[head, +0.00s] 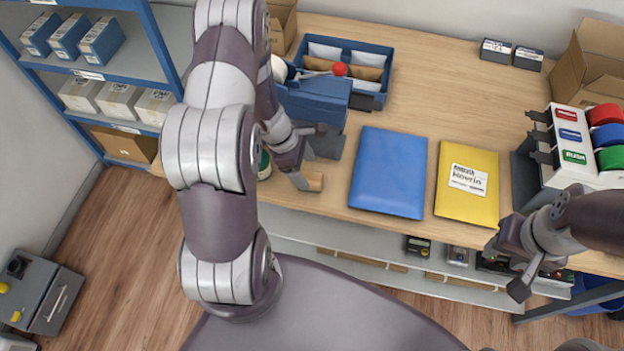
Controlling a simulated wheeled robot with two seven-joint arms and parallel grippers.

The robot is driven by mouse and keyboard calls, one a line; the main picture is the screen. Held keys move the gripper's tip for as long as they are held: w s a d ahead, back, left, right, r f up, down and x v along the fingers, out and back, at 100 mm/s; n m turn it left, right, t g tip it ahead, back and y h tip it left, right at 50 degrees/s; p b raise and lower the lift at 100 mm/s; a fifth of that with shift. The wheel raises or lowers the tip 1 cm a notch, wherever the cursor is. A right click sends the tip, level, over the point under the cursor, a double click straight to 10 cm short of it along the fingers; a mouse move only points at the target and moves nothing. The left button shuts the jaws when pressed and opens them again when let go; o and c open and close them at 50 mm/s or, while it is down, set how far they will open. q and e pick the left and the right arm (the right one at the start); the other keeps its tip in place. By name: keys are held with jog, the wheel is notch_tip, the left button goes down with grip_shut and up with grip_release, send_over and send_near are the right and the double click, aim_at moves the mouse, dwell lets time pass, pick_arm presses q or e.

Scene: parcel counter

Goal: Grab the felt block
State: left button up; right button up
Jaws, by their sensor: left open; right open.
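My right gripper (507,268) is open and empty, in front of the counter's edge at the right, well away from the block.
A blue envelope (389,172) and a yellow envelope (467,184) lie to the right. A label roll holder (573,140) stands at the right. The counter's back middle (440,85) is clear.

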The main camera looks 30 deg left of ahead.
aim_at(310, 177)
pick_arm(q)
jog(key=x, duration=0.4)
jog(key=shift+s+f, duration=0.15)
jog(key=shift+f, duration=0.2)
jog(key=shift+d, duration=0.1)
jog(key=c, duration=1.1)
jog(key=shift+o, duration=0.2)
jog(key=shift+r, duration=0.15)
